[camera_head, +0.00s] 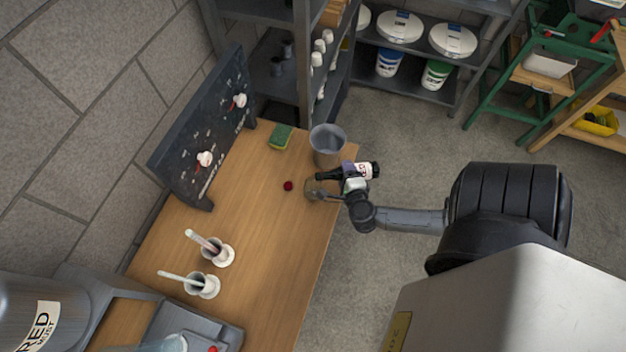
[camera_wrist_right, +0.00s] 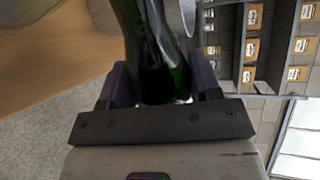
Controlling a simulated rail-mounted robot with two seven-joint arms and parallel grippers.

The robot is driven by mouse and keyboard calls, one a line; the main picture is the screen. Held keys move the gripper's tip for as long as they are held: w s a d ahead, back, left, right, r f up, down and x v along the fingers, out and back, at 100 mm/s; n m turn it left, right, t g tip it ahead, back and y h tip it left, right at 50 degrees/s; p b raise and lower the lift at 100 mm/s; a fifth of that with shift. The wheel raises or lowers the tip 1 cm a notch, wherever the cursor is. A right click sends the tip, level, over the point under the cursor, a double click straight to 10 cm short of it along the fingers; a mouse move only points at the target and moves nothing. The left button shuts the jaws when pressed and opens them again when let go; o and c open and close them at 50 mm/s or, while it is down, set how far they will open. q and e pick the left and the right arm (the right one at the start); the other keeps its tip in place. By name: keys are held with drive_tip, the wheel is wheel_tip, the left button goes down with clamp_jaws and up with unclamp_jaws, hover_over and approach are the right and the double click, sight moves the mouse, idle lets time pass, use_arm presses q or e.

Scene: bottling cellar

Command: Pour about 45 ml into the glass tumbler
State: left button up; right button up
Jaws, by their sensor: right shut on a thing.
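A dark green bottle (camera_head: 330,175) with a pale label lies nearly level in the air, its neck to the left and its base to the right. My right gripper (camera_head: 352,180) is shut on it; the bottle also shows between the fingers in the right wrist view (camera_wrist_right: 155,50). The clear glass tumbler (camera_head: 313,192) stands near the table's right edge, by the bottle's neck. The bottle's mouth looks to be over or beside the tumbler; I cannot tell which. No stream or liquid level can be made out. My left gripper is out of view.
A grey metal bucket (camera_head: 327,146) stands just behind the bottle. A small dark red object (camera_head: 288,186) lies left of the tumbler, and a green sponge (camera_head: 280,137) lies farther back. Two white cups with rods (camera_head: 218,255) (camera_head: 205,288) stand nearer on the wooden table (camera_head: 265,240). A dark panel (camera_head: 205,130) borders its left.

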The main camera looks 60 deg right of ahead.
drive_tip(key=shift+p, duration=0.5)
drive_tip(key=shift+s+d+n, duration=0.25)
drive_tip(key=shift+s+n, duration=0.05)
idle(0.4)
idle(0.7)
drive_tip(key=shift+p, duration=0.35)
idle(0.3)
idle(0.5)
